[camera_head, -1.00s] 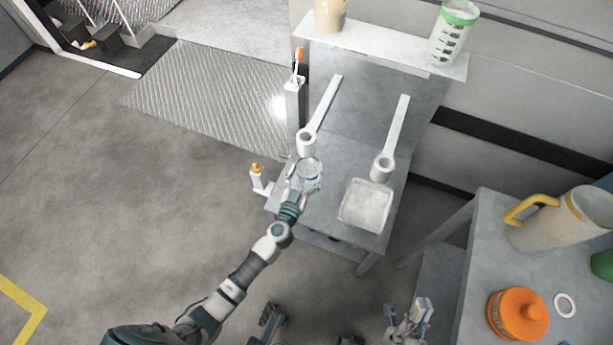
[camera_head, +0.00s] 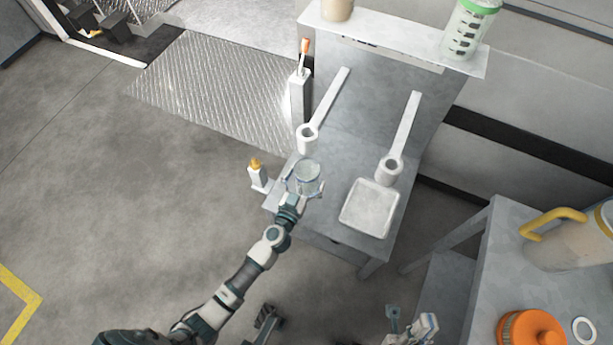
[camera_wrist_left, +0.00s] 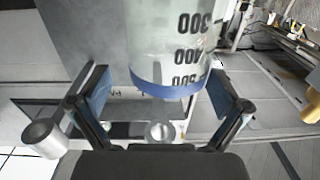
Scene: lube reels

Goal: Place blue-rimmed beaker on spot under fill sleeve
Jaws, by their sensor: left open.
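The clear blue-rimmed beaker (camera_head: 308,176) stands upright on the grey bench, just in front of the left fill sleeve (camera_head: 307,134). I cannot tell whether it is exactly under the sleeve. My left gripper (camera_head: 304,190) is open, with its fingers spread on either side of the beaker. A second sleeve (camera_head: 390,165) is further right. My right gripper (camera_head: 411,322) is open and empty at the bottom edge.
A white square tray (camera_head: 347,222) lies right of the beaker. The shelf (camera_head: 395,49) above bears a green-rimmed beaker (camera_head: 466,30). A right-hand table (camera_head: 490,270) holds a jug (camera_head: 575,240) and orange lid (camera_head: 531,329).

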